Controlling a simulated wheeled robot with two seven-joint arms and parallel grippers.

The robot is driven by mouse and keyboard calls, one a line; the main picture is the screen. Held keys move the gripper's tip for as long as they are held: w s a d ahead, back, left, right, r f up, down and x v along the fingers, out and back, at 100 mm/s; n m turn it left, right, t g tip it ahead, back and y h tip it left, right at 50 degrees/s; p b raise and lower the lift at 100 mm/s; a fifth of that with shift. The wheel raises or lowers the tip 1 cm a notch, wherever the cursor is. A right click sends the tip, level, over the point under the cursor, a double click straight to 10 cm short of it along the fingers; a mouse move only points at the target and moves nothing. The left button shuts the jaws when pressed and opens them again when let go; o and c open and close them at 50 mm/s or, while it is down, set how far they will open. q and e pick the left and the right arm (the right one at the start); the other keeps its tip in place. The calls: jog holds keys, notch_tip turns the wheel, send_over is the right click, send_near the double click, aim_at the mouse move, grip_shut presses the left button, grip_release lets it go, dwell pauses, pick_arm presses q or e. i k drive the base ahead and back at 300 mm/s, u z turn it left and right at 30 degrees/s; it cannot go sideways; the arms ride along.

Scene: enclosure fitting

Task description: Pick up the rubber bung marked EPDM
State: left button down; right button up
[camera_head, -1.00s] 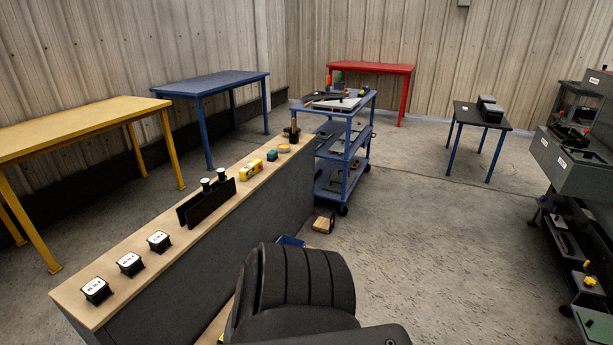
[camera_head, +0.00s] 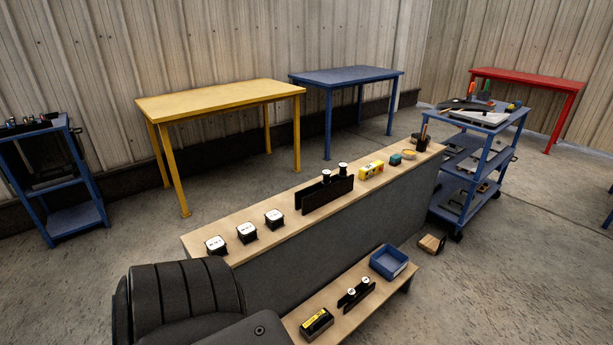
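No marking that reads EPDM is legible. Two small dark cylinders with white tops (camera_head: 342,169) stand in a black rack (camera_head: 328,195) on the wooden bench top. Two similar pieces (camera_head: 364,281) stand in a smaller black rack on the low shelf in front. Three black blocks with white, marked tops (camera_head: 247,231) sit in a row at the bench's near left end; their marks are too small to read. I cannot tell which piece is the bung. Neither gripper is in view; only a dark part of my own body shows at the bottom left.
The bench top (camera_head: 300,211) also holds a yellow item (camera_head: 371,170) and a teal item (camera_head: 396,159). The low shelf holds a blue bin (camera_head: 389,261) and a black-yellow box (camera_head: 317,323). A blue trolley (camera_head: 480,160) stands right. Floor at lower right is largely clear.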

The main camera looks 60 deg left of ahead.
aim_at(365, 281)
jog(key=u, duration=0.1)
jog(key=i, duration=0.85)
jog(key=u, duration=1.65)
